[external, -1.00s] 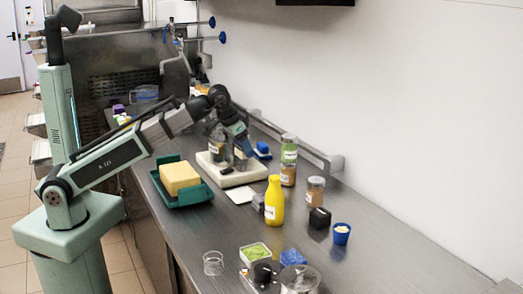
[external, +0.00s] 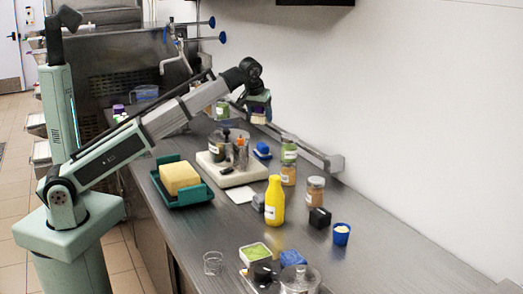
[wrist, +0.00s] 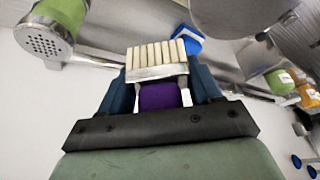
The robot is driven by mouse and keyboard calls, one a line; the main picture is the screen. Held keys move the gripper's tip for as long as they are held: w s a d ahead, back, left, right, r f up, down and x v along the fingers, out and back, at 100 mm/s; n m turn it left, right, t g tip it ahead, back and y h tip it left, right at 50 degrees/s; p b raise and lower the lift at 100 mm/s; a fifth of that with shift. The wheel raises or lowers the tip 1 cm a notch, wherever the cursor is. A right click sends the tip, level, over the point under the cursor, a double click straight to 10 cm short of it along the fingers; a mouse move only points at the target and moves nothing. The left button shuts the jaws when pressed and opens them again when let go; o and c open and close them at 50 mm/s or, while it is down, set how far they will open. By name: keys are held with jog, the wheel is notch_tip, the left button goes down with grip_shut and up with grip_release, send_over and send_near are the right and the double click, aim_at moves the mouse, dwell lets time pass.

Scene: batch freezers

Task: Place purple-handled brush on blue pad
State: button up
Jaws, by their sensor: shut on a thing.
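My gripper (external: 258,103) is raised above the counter near the wall. In the wrist view, my gripper (wrist: 160,95) is shut on the purple-handled brush (wrist: 158,94). The brush's purple handle sits between the fingers, and its metal band and pale bristles stick out beyond them. In the external view only the pale bristle end of the brush (external: 258,118) shows below the fingers. A small blue item (external: 263,150) lies on the counter below, apart from the brush; a blue item (wrist: 187,40) also shows behind the bristles in the wrist view. Another blue block (external: 293,258) sits at the front. I cannot tell which is the pad.
A white board (external: 240,177) with canisters stands left of the small blue item. Jars (external: 288,175), a yellow bottle (external: 273,200), a black box (external: 319,218) and a blue cup (external: 341,236) stand to the right. A green tray (external: 187,199) holds a yellow block.

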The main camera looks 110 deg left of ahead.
jog(key=s+a+n+g, duration=0.1)
jog(key=s+a+n, duration=0.15)
jog(key=a, duration=0.65)
jog(key=s+a+n+g, duration=0.15)
jog(key=a+n, duration=0.25)
jog(key=a, duration=0.6)
send_over(262, 144)
notch_tip(262, 144, down, 5)
jog(key=shift+a+f, duration=0.2)
jog(key=shift+f, duration=5.1)
jog(key=o, duration=1.1)
jog(key=shift+f, duration=0.1)
jog(key=shift+c, duration=0.2)
jog(key=v, duration=1.2)
